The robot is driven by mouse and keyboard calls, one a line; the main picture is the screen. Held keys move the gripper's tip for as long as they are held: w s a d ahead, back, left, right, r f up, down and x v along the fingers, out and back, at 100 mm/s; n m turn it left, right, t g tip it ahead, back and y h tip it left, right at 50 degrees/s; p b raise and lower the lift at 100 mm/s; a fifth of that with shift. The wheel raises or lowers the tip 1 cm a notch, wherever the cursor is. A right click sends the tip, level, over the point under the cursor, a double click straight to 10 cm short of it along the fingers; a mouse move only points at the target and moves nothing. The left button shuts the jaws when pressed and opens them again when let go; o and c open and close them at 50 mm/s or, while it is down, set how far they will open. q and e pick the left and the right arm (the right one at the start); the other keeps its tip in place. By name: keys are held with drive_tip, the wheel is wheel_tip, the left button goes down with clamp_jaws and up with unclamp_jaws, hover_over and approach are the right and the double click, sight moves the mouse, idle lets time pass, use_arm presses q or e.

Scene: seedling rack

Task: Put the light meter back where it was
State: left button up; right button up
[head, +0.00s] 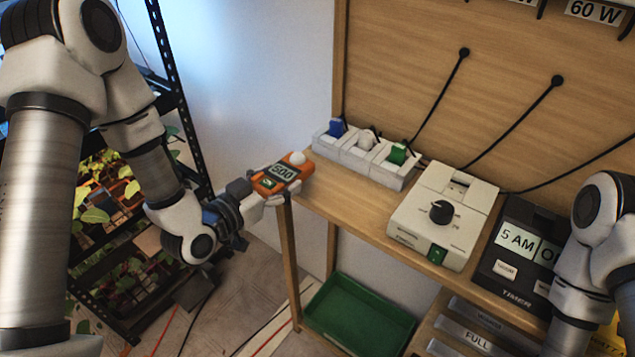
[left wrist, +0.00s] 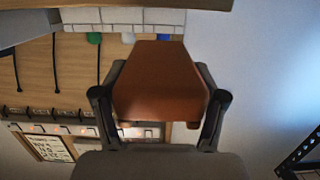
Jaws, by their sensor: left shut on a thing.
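The light meter (head: 283,174) is an orange handheld device with a white dome and a display reading 500. My left gripper (head: 258,195) is shut on it and holds it beside the left end of the wooden shelf. In the left wrist view the orange back of the meter (left wrist: 160,85) sits between the two dark fingers (left wrist: 158,108). In the head view I cannot tell whether the meter touches the shelf edge. My right arm (head: 590,250) shows at the right edge, but its gripper is out of view.
The wooden shelf (head: 350,206) carries a power strip (head: 362,152) with blue, white and green plugs, a white dial box (head: 445,215) and a black timer (head: 520,250). A green tray (head: 358,318) is below. A black plant rack (head: 178,75) stands left.

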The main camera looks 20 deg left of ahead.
use_arm(q)
drive_tip(key=p, duration=0.2)
hover_over(314, 185)
drive_tip(key=shift+s+a+f, duration=0.1)
drive_tip(key=f, duration=0.3)
drive_tip(key=shift+w+f+p, duration=0.15)
drive_tip(key=shift+w+p, duration=0.1)
drive_tip(key=shift+p, duration=0.05)
drive_tip(key=shift+f, duration=0.3)
drive_tip(key=o, duration=1.6)
drive_tip(key=shift+r, duration=0.1)
